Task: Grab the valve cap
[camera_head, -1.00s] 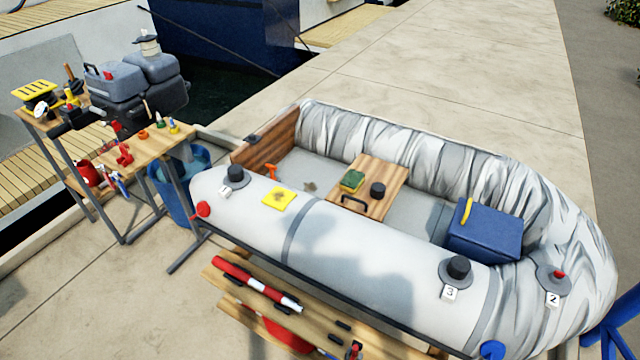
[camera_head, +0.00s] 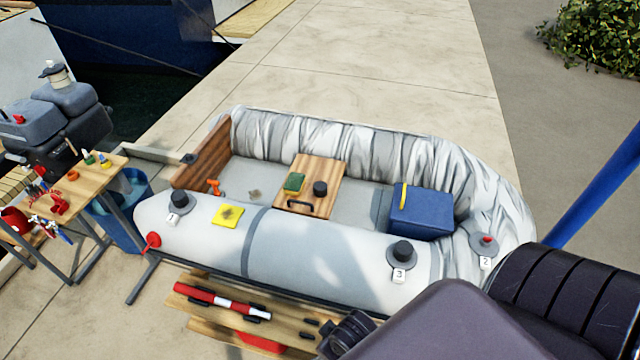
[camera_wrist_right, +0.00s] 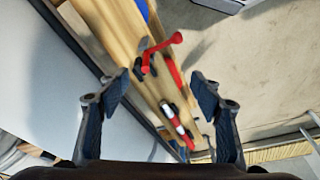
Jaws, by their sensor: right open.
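Black caps sit on the grey dinghy's tube at valve 1 (camera_head: 179,199) and valve 3 (camera_head: 402,252). Valve 2 (camera_head: 486,241) has a small red top. A similar black round piece (camera_head: 320,188) rests on the wooden seat; I cannot tell which is the task's cap. My right arm enters the head view at lower right, its gripper (camera_head: 347,335) partly hidden beside the tube's front. In the right wrist view my right gripper (camera_wrist_right: 163,86) is open and empty, above the wooden shelf, with no valve cap between its fingers. My left gripper is not in view.
The wooden shelf (camera_head: 199,308) in front of the dinghy holds a red-and-white tube (camera_head: 220,301). A red-handled tool (camera_wrist_right: 162,50) shows in the wrist view. A blue box (camera_head: 421,212) stands inside the dinghy. A tool table (camera_head: 98,180) is at left.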

